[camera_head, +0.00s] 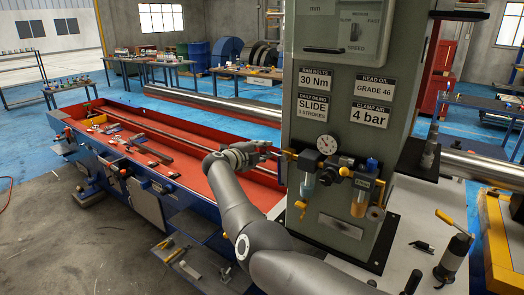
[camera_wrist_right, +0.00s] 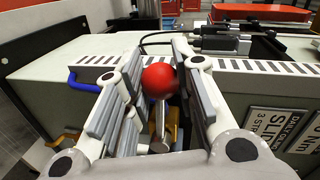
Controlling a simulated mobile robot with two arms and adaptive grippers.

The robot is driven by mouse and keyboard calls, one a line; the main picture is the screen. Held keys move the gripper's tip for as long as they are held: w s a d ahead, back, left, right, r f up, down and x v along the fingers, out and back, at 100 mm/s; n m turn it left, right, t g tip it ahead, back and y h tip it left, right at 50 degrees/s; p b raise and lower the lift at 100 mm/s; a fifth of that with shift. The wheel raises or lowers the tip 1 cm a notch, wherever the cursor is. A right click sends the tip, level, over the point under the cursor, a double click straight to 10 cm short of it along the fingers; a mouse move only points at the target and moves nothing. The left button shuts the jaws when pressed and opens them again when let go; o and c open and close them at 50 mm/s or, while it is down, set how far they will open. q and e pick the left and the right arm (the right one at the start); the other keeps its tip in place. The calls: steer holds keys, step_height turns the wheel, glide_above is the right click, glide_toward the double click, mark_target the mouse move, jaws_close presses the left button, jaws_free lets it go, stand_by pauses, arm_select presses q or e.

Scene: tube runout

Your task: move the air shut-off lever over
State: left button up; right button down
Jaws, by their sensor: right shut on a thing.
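The air shut-off lever has a red ball knob (camera_wrist_right: 160,80) on a short metal stem in the right wrist view. Brass-coloured parts show below the stem, partly hidden. My right gripper (camera_wrist_right: 158,85) is shut on the red knob, with one finger on each side of it. In the head view my right gripper (camera_head: 268,150) is at the left side of the grey-green machine column (camera_head: 345,100), beside the air unit's brass fitting (camera_head: 290,155). The knob cannot be made out there. My left gripper is not in view.
The air unit has a round gauge (camera_head: 327,145), a clear bowl (camera_head: 308,183) and an amber bowl (camera_head: 361,196). A long red-lined trough (camera_head: 190,150) lies left of the column. A blue handle (camera_wrist_right: 84,82) shows in the right wrist view.

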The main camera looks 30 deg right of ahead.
steer(key=shift+f, duration=0.1)
stand_by(0.3)
steer(key=c, duration=1.2)
jaws_free()
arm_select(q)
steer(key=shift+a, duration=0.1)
arm_select(e)
steer(key=shift+o, duration=0.3)
steer(key=v, duration=0.7)
steer(key=shift+a, duration=0.2)
